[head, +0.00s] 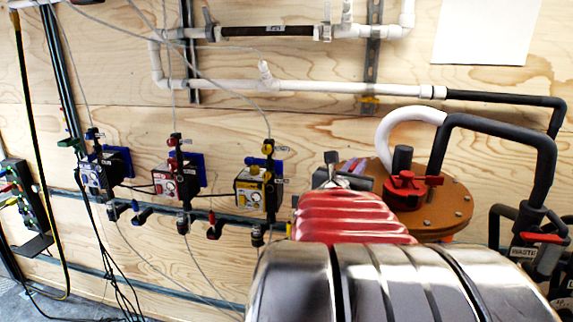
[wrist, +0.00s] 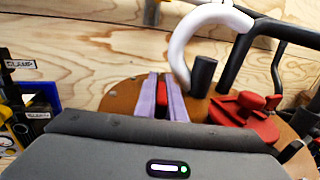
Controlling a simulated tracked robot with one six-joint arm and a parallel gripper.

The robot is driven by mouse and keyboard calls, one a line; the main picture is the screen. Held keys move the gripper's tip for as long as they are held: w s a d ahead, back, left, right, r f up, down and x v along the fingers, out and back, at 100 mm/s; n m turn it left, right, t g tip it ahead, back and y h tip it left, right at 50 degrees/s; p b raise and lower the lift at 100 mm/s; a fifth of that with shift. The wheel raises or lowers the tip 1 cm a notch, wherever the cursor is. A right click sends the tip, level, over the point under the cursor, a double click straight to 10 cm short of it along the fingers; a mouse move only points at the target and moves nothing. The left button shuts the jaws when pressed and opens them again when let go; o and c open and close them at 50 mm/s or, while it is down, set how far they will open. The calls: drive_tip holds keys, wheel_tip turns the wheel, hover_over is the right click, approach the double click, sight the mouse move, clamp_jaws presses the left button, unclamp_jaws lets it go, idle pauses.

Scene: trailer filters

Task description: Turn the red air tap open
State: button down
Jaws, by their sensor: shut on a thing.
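In the wrist view, my gripper (wrist: 161,97) has two pale purple fingers close together, with a narrow red piece (wrist: 161,104) between them. It appears to be the handle of the red air tap; most of it is hidden by the fingers and my gripper body. Behind the fingers is a round orange-brown lid (wrist: 122,98), which also shows in the head view (head: 440,205). In the head view my own arm covers most of the gripper, and the held piece cannot be made out.
A red clamp knob (head: 407,188) sits on the lid, beside a white curved pipe (head: 405,118) and a black pipe (head: 500,128). Blue, red (head: 176,182) and yellow (head: 255,186) regulator units hang on the wooden wall to the left. A red-handled valve (head: 214,228) is on the rail below.

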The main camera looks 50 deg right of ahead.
drive_tip(key=shift+w+r+n+t, duration=0.1)
drive_tip(key=shift+r+n+t, duration=0.2)
drive_tip(key=shift+n+t, duration=0.55)
drive_tip(key=c, duration=2.2)
unclamp_jaws()
drive_tip(key=shift+m+t, duration=0.25)
drive_tip(key=o, duration=0.4)
drive_tip(key=shift+f, duration=0.2)
drive_tip(key=shift+c, duration=0.2)
drive_tip(key=shift+a, duration=0.1)
drive_tip(key=shift+a, duration=0.55)
drive_tip(key=shift+v, duration=3.15)
drive_tip(key=shift+d+r, duration=0.1)
drive_tip(key=shift+r, duration=0.05)
